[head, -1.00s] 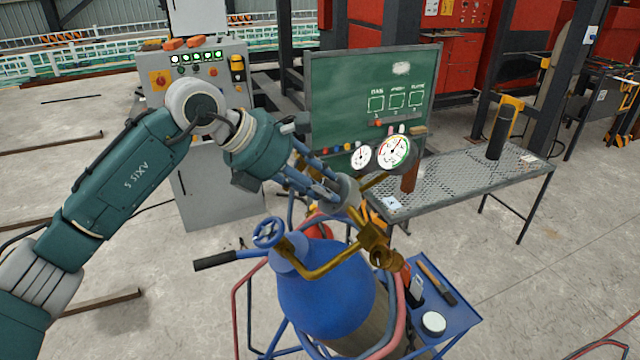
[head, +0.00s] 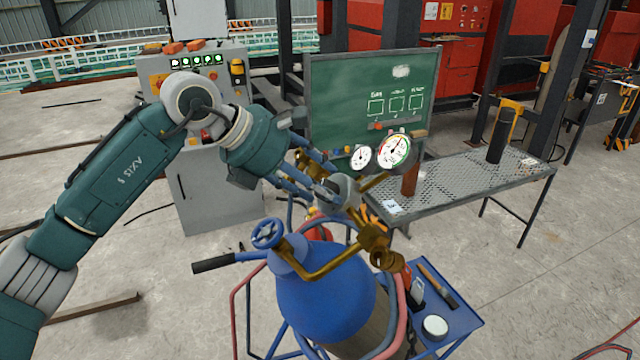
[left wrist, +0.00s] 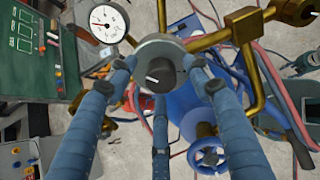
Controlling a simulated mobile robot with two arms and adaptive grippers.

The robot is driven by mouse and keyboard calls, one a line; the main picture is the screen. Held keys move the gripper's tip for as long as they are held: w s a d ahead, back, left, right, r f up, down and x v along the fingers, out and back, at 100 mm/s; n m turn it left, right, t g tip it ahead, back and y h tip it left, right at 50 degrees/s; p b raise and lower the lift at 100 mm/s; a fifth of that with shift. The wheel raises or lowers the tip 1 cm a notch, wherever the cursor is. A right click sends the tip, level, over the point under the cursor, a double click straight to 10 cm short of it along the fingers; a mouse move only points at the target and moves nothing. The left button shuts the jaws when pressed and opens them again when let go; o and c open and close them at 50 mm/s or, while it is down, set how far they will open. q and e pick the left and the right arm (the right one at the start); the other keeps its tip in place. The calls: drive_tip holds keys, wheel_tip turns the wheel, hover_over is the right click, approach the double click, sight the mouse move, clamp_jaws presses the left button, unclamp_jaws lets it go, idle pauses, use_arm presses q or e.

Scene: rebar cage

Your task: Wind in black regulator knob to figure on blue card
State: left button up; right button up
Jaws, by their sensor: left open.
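The black regulator knob (left wrist: 160,75), with a white mark on its face, sits in the round grey regulator body (left wrist: 150,50) in the left wrist view. My left gripper (left wrist: 158,90) is open, its three blue fingers spread around the knob; the contact cannot be told. In the head view my left gripper (head: 328,188) reaches the regulator (head: 348,190) from the left, and its fingers hide the knob. Two white dial gauges, a small one (head: 361,157) and a larger one (head: 393,151), stand beside it. A small pale-blue card (head: 392,207) lies on the bench; its figure is unreadable.
A blue cylinder (head: 322,295) with a blue handwheel (head: 267,233) and brass pipework (head: 335,262) stands close below the gripper. A mesh bench (head: 455,182) and green board (head: 370,95) lie behind. A blue tray (head: 455,320) holds tools at right.

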use_arm(q)
drive_tip(key=v, duration=1.1)
drive_tip(key=shift+a+r, duration=0.25)
